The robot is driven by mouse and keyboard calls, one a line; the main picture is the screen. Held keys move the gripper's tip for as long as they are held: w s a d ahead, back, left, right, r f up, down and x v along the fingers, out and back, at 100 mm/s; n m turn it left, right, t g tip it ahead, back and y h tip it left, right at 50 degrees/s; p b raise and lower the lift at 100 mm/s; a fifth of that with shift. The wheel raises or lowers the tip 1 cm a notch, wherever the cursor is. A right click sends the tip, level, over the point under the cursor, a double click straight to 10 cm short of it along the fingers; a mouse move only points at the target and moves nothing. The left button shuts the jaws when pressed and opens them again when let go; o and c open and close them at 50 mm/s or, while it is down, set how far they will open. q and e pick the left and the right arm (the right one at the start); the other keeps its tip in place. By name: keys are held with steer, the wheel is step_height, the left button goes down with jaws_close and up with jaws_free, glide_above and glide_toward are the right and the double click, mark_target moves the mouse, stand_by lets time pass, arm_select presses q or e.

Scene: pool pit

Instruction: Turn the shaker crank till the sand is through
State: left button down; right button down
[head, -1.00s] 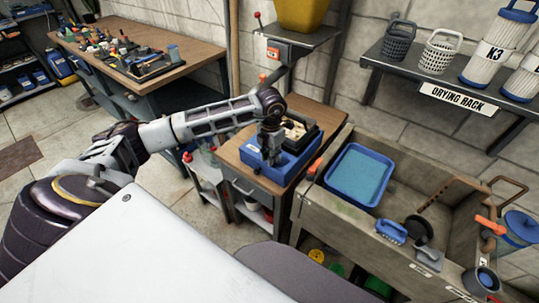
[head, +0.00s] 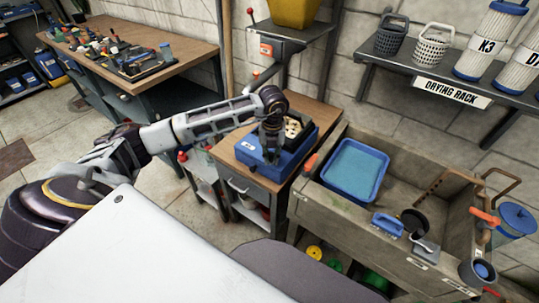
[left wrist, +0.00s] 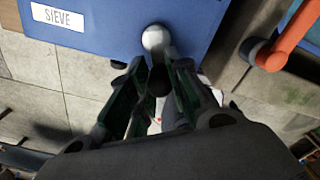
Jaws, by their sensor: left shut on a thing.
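The blue sieve shaker (head: 277,150) sits on a small wooden-topped cabinet, with a dark tray of pale lumps (head: 293,128) on top. In the left wrist view its blue side (left wrist: 110,22) carries a SIEVE label. My left gripper (head: 270,153) is over the shaker's near side. In the left wrist view the left gripper (left wrist: 160,72) is shut on the crank's knob, a pale round ball (left wrist: 156,38) showing just beyond the fingertips. The rest of the crank and any sand are hidden by the gripper and arm. My right gripper is not in view.
A stone sink (head: 335,205) stands to the right, holding a blue tray (head: 356,170). An orange-handled lever (left wrist: 290,35) is close right of the gripper. A yellow hopper (head: 295,12) stands behind. A cluttered workbench (head: 180,45) is at the back left.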

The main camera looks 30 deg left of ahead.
arm_select(q)
steer(key=shift+w+d+n, duration=0.2)
steer(key=shift+d+n, duration=0.15)
steer(key=shift+n, duration=0.75)
steer(key=shift+w+d+n, duration=0.2)
steer(key=shift+d+n, duration=0.05)
steer(key=shift+n, duration=0.85)
steer(key=shift+w+d+n, duration=0.1)
steer(key=shift+n, duration=0.5)
steer(key=shift+w+d+n, duration=0.1)
steer(key=shift+w+n, duration=0.05)
steer(key=shift+n, duration=0.55)
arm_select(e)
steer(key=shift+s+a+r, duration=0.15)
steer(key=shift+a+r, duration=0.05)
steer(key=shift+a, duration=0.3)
arm_select(q)
steer(key=c, duration=1.3)
jaws_free()
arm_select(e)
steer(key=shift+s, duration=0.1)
